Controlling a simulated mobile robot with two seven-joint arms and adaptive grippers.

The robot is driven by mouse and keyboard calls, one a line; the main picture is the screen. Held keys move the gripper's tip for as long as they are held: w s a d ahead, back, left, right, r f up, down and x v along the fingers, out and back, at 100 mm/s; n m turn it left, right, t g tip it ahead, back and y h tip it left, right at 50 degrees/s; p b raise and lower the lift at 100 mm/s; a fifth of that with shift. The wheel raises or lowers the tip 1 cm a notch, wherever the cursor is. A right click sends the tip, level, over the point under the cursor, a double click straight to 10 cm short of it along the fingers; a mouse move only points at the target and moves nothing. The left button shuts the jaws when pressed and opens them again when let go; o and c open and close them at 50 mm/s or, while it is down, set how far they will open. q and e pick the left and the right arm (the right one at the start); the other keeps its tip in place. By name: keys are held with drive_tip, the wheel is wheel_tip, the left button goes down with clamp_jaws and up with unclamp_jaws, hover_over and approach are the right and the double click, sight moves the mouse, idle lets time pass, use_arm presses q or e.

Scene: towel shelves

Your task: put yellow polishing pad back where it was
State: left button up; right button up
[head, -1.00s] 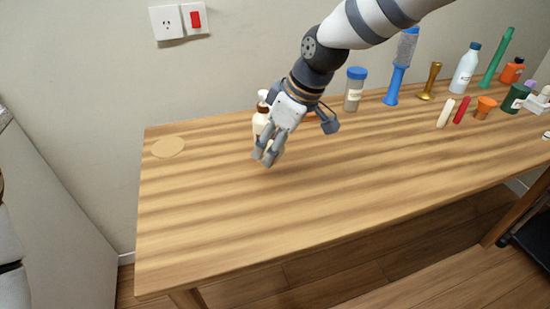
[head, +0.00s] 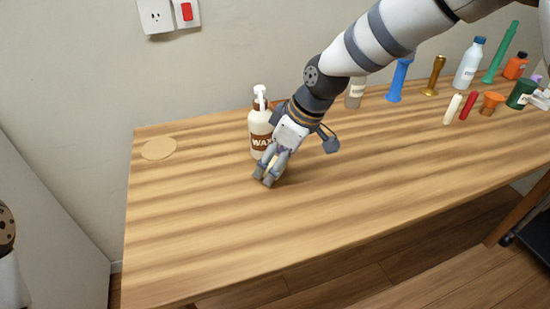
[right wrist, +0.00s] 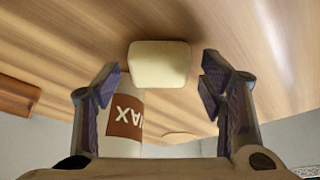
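The yellow polishing pad (right wrist: 159,64) is a pale yellow rounded block in the right wrist view, between and just beyond my right gripper's fingers. In the head view only a pale sliver of it (head: 272,163) shows between the fingers. My right gripper (head: 266,178) points down low over the table, in front of the wax bottle. In the right wrist view its fingers (right wrist: 161,86) are spread, with a gap on each side of the pad. My left gripper is out of the head view.
A white pump wax bottle (head: 260,127) stands just behind the right gripper. A flat tan disc (head: 158,148) lies at the table's back left. Several bottles and tools stand along the back right. The wooden table (head: 200,240) is clear in front and at left.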

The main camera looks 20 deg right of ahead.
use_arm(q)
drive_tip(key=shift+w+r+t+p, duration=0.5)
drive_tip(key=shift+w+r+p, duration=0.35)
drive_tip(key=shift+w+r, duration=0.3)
use_arm(e)
drive_tip(key=v, duration=1.2)
drive_tip(key=shift+r, duration=0.25)
